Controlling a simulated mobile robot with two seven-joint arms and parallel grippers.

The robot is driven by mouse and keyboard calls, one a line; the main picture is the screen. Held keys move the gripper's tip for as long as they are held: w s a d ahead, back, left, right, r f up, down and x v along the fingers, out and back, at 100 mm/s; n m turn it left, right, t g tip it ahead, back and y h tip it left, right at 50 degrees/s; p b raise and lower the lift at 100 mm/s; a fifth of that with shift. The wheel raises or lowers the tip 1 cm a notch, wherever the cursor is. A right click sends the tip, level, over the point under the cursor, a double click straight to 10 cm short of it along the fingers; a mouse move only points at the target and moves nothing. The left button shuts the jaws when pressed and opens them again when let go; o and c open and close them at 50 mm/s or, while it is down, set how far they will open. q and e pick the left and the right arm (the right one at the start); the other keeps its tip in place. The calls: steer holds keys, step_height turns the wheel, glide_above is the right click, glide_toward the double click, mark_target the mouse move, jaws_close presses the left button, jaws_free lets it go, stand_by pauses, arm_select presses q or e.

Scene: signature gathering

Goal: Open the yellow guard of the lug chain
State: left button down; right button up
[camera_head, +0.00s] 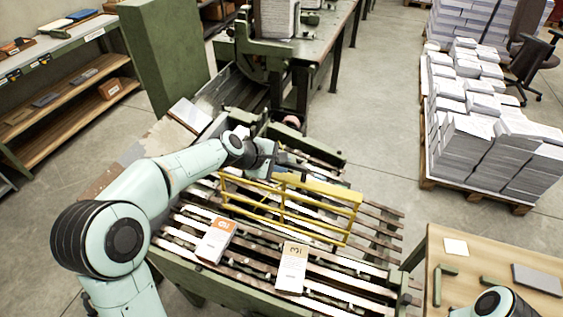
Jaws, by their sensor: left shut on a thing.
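The yellow guard (318,188), a barred frame, stands over the slatted lug chain (185,222) in the middle of the view. It looks tilted, but its exact angle is hard to tell. My left arm reaches in from the left, and my left gripper (290,164) is at the guard's upper, far edge, shut on the guard. The fingertips are small and partly hidden here, so the exact grip point is unclear. Of my right arm only a link shows at the bottom right; its gripper is out of view.
Two printed cards or booklets, one orange-topped (215,240) and one tan-topped (291,268), lie on the near slats. A wooden table (440,255) stands at the lower right. Pallets of paper stacks (470,150) stand at the right. A shelf (60,120) is at the left.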

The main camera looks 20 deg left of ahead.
arm_select(q)
steer(key=c, duration=1.1)
jaws_free()
steer(key=v, duration=1.3)
steer(key=shift+s+r, duration=0.15)
steer(key=shift+r, duration=0.1)
steer(key=shift+f, duration=0.1)
